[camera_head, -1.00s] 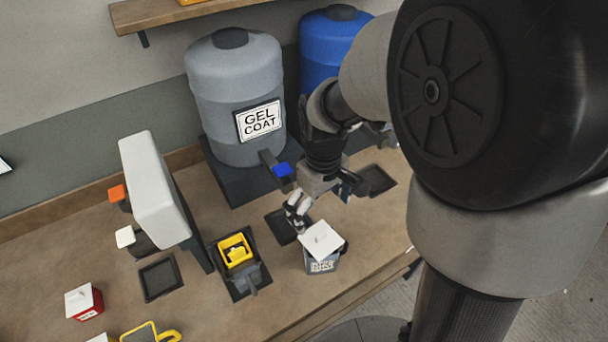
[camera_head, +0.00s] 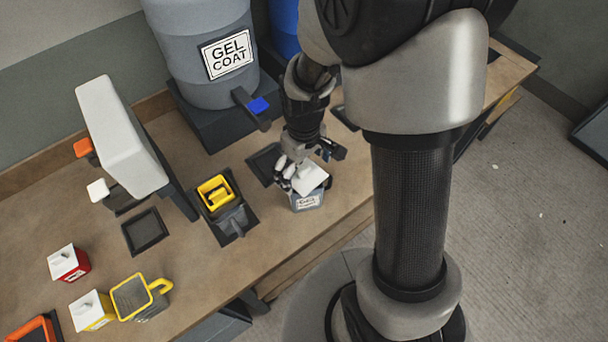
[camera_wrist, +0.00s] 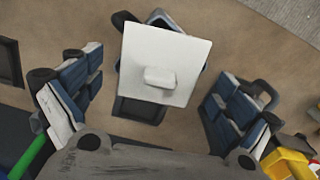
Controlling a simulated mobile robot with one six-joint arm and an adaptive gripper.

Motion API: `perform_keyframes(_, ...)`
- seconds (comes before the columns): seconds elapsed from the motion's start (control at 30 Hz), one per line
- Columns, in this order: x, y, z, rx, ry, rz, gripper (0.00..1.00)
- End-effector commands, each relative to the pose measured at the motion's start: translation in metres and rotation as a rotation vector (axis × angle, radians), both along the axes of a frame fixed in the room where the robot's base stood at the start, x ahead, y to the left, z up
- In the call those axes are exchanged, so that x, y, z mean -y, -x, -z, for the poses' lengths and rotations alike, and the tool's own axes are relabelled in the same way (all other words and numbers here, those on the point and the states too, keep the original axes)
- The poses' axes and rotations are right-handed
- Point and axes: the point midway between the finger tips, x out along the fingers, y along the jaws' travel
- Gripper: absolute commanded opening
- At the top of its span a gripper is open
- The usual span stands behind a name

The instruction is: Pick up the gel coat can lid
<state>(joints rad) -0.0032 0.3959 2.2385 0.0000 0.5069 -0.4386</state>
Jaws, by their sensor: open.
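The gel coat can lid (camera_head: 312,178) is a white square plate with a small raised knob. It sits on top of a small grey-blue can (camera_head: 307,202) with a white label, near the bench's front edge. In the wrist view the lid (camera_wrist: 165,50) is turned relative to the can (camera_wrist: 140,112), whose corners show beneath it. My gripper (camera_head: 298,172) is just above the lid in the head view. In the wrist view my gripper (camera_wrist: 153,98) is open, with one blue-padded finger on each side of the lid and a gap to each.
A large grey GEL COAT drum (camera_head: 205,55) with a blue-handled tap stands behind. A yellow item in a dark holder (camera_head: 216,190) is to the left. Red (camera_head: 68,262) and yellow (camera_head: 92,308) lidded cans and a yellow-handled container (camera_head: 138,297) stand further left.

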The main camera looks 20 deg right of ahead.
Motion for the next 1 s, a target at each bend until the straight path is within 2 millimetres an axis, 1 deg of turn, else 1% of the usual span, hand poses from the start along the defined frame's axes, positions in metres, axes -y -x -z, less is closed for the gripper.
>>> perform_keyframes(0.13,-0.0001,0.0,-0.0007,0.0,0.0,0.0,0.96)
perform_keyframes(1.0,0.0001,0.0009,0.0003,-0.002,0.0,0.0,0.39)
